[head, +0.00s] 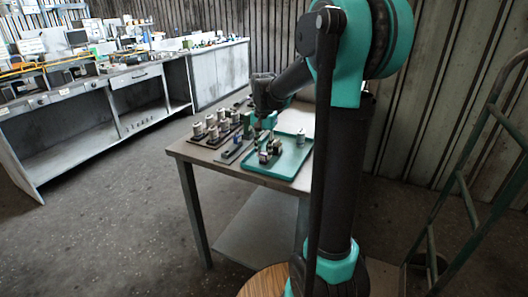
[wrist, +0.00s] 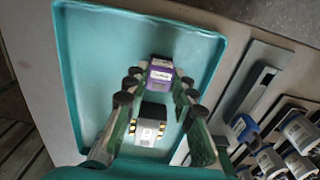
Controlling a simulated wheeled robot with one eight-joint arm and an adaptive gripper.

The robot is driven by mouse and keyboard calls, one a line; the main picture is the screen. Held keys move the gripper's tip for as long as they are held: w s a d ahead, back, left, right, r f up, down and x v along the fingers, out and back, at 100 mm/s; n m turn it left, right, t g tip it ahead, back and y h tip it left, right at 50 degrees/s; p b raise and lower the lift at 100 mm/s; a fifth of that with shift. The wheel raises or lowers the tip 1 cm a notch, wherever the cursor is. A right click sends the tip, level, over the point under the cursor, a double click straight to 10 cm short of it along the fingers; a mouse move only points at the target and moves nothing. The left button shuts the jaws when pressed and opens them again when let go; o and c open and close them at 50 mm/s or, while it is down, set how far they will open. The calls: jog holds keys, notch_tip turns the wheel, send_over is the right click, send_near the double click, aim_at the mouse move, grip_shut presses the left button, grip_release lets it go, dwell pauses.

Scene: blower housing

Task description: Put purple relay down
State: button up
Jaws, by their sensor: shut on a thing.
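The purple relay (wrist: 160,75), a small block with a pale label on its face, shows in the wrist view between the tips of my gripper (wrist: 160,82). The fingers are shut on it, one on each side. The teal tray (wrist: 88,50) lies behind and around it. I cannot tell whether the relay touches the tray floor. A black and white block with yellow contacts (wrist: 148,128) shows between the fingers, nearer the palm.
Beside the tray, a grey rail (wrist: 258,92) holds a dark and blue part. Several silver cylindrical parts (wrist: 298,130) stand in a dark rack close to my fingers. A small silver part (head: 300,138) stands at the tray's right.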

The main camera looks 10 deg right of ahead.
aim_at(264, 153)
jog(key=shift+f, duration=0.2)
jog(key=o, duration=0.9)
notch_tip(264, 153, up, 12)
jog(key=shift+s, duration=0.1)
dwell(0.4)
